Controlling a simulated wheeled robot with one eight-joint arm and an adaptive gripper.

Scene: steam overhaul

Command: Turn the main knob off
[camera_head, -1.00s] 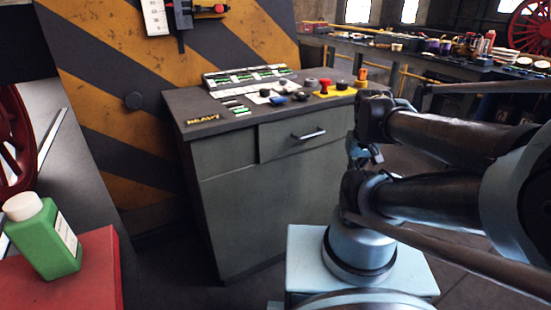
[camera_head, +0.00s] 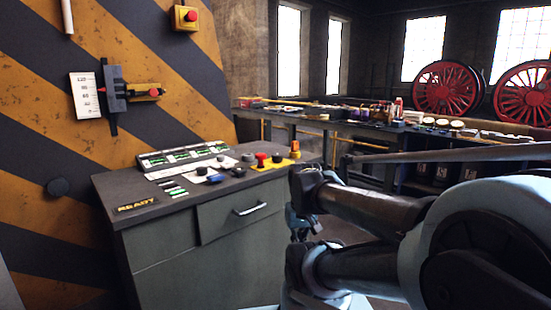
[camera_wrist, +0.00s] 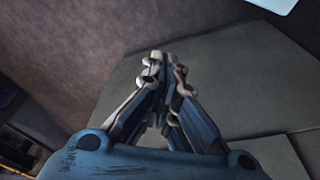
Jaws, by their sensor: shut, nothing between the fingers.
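A grey control console (camera_head: 165,250) stands left of centre in the head view. On its sloped top are several small knobs and buttons. They include a black knob (camera_head: 278,158) beside a red mushroom button (camera_head: 261,159) on a yellow plate, another dark knob (camera_head: 239,171) and a dark blue one (camera_head: 215,178). I cannot tell which is the main knob. My gripper (camera_head: 303,230) hangs at the console's right side, below its top and apart from the knobs. In the wrist view, my gripper (camera_wrist: 166,62) is shut and empty, with plain grey surfaces beyond it.
The striped wall (camera_head: 60,130) behind the console carries a lever with a scale (camera_head: 112,92) and a yellow box with a red button (camera_head: 185,18). A drawer handle (camera_head: 250,209) sticks out of the console front. A cluttered workbench (camera_head: 350,130) stands at the back right.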

